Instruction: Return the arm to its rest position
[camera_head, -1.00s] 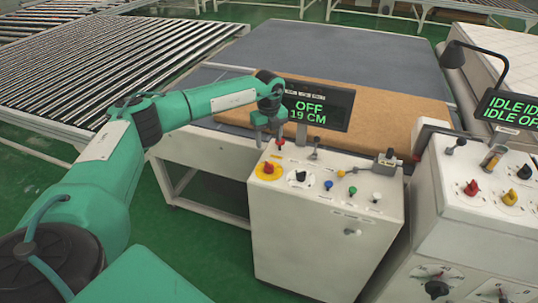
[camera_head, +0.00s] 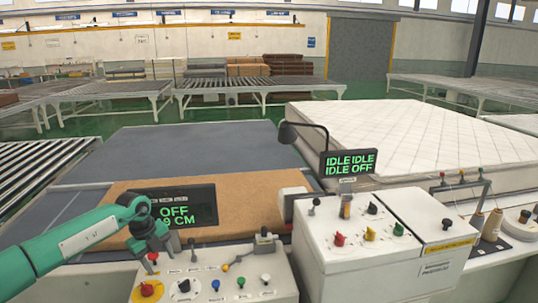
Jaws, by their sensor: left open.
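My left arm comes in from the left in the head view. Its gripper (camera_head: 153,252) hangs open and empty over the left side of a white control box (camera_head: 215,277), just above a small red knob (camera_head: 153,257). The box top carries a red button on a yellow base (camera_head: 147,289), a black knob, several coloured buttons and levers. A black display (camera_head: 180,206) behind the gripper reads OFF and a CM figure, partly covered by the arm. My right gripper is not in view.
A brown pad (camera_head: 240,150) lies on the grey table (camera_head: 170,145). At right stand a second control box (camera_head: 360,235), a display (camera_head: 348,163) reading IDLE and OFF, a lamp (camera_head: 289,132) and a quilted white mattress (camera_head: 400,130). Rollers (camera_head: 35,165) lie at far left.

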